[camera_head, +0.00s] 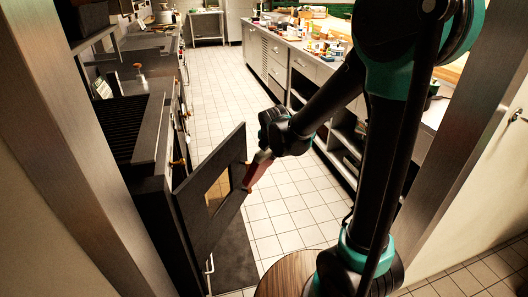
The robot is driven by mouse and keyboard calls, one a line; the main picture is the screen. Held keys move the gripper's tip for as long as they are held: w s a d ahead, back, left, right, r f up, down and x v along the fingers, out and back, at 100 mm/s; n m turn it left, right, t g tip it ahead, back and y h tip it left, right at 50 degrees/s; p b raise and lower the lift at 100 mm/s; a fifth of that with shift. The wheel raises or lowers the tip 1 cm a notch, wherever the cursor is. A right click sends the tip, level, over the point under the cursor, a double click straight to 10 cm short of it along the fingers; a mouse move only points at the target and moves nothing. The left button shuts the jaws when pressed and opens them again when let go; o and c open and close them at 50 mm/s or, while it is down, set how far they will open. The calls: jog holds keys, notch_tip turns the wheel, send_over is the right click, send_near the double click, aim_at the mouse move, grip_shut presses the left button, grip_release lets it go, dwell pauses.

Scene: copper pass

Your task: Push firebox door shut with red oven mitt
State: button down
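The firebox door (195,200) is a dark panel with a small window, at the left centre. It stands open, swung out from the dark oven (152,200) over the floor. The red oven mitt (257,170) is at the end of my gripper (264,157), against or very close to the door's free edge. Contact is hard to tell. My gripper appears shut on the mitt; its fingertips are mostly hidden. My arm comes in from the right.
A dark mat (235,262) lies on the tiled floor below the door. A long counter (297,62) with shelves and many small items runs along the right. A round wooden top (283,278) is at the bottom. The tiled aisle ahead is clear. Metal posts frame both sides.

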jog(key=a+n+y, duration=0.1)
jog(key=s+a+r+n+y, duration=0.1)
jog(key=n, duration=0.1)
jog(key=shift+s+r, duration=0.2)
jog(key=shift+r, duration=0.05)
jog(key=w+a, duration=0.3)
jog(key=a, duration=0.5)
jog(key=shift+w, duration=0.15)
jog(key=shift+a, duration=0.15)
jog(key=shift+w+a, duration=0.3)
jog(key=shift+a, duration=0.45)
jog(key=shift+w+a, duration=0.35)
jog(key=shift+a, duration=0.45)
jog(key=shift+w+a, duration=0.3)
jog(key=shift+a, duration=0.55)
jog(key=shift+w+a, duration=0.25)
jog(key=shift+a, duration=0.95)
jog(key=shift+w+a, duration=0.2)
jog(key=shift+a, duration=0.95)
